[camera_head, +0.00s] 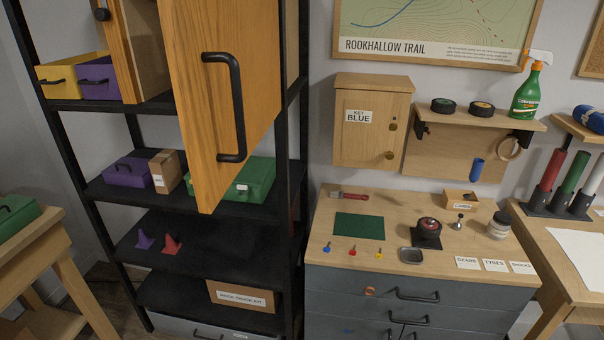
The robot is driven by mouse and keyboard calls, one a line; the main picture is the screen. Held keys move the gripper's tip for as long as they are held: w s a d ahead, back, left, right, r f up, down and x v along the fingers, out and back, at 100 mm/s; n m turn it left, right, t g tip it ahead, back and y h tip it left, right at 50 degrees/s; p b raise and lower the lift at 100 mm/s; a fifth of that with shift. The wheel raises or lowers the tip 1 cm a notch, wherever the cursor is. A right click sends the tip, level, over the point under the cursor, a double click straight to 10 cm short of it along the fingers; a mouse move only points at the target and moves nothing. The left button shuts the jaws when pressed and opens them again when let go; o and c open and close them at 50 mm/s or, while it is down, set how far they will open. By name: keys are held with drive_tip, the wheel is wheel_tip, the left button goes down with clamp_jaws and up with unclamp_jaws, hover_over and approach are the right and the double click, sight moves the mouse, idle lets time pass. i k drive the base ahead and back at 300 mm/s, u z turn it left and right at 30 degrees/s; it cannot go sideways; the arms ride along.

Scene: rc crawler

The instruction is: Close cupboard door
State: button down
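A wooden cupboard (147,48) stands on the upper part of the black shelf rack, cut off by the top of the picture. Its large orange-brown door (190,100) stands open and swings out toward me, in front of the shelves. A long black bar handle (238,105) is on the door's face. The door hides part of the cupboard and shelves behind it. My gripper is not in view.
The black rack (75,106) holds yellow and purple bins, a green box (258,180) and cones. Right of it, a grey drawer unit (350,290) carries small parts. A small wall cabinet (372,150) labelled KEY BLUE is shut. A wooden table (40,240) is at the left.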

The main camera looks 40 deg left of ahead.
sight(224, 57)
drive_tip(key=z, duration=0.05)
drive_tip(key=k, duration=0.95)
drive_tip(key=u, duration=1.45)
